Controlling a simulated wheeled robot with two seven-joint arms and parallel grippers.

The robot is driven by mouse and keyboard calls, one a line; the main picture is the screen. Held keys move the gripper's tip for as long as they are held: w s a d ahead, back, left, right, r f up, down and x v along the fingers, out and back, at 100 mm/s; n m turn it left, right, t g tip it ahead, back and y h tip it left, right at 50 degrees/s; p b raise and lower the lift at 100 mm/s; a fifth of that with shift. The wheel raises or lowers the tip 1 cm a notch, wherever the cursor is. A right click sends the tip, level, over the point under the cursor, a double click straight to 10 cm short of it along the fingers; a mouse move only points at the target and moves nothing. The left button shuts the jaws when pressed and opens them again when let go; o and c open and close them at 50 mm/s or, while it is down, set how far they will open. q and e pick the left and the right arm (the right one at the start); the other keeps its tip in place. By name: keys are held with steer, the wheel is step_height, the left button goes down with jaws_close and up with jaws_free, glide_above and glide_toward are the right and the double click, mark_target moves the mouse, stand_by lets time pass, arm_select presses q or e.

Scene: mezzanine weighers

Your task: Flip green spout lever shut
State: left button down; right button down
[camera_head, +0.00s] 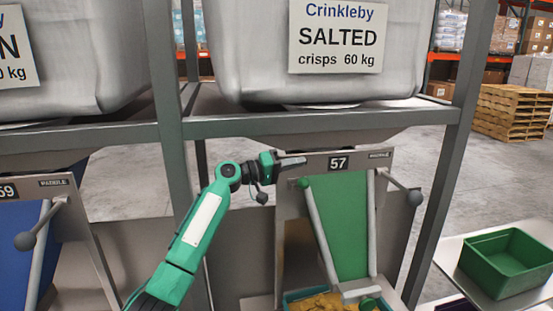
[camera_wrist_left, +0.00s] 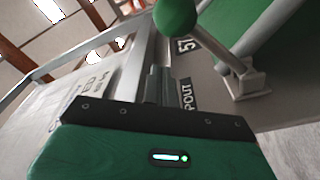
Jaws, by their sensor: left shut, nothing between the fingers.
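The spout lever's green ball knob (camera_head: 303,183) sits at the top left of the green chute (camera_head: 338,225), under the plate marked 57. In the left wrist view the knob (camera_wrist_left: 175,14) is at the top, on a grey rod reaching a pale bracket (camera_wrist_left: 246,84). My left gripper (camera_head: 304,161) is shut and empty, at the left part of the plate, just above the knob. Its fingers (camera_wrist_left: 156,84) also show in the left wrist view, beside the SPOUT label and apart from the knob. My right gripper is not in view.
A tub of yellow crisps (camera_head: 322,301) and another green knob (camera_head: 367,303) are at the chute's foot. Frame posts (camera_head: 450,150) flank the unit. An empty green crate (camera_head: 508,262) stands right.

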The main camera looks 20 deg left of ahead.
mark_target(300, 185)
arm_select(q)
steer(key=s+f+p, duration=0.1)
steer(key=s+d+f+p, duration=0.1)
steer(key=s, duration=0.1)
steer(key=shift+s+f, duration=0.1)
steer(key=shift+s, duration=0.05)
stand_by(0.3)
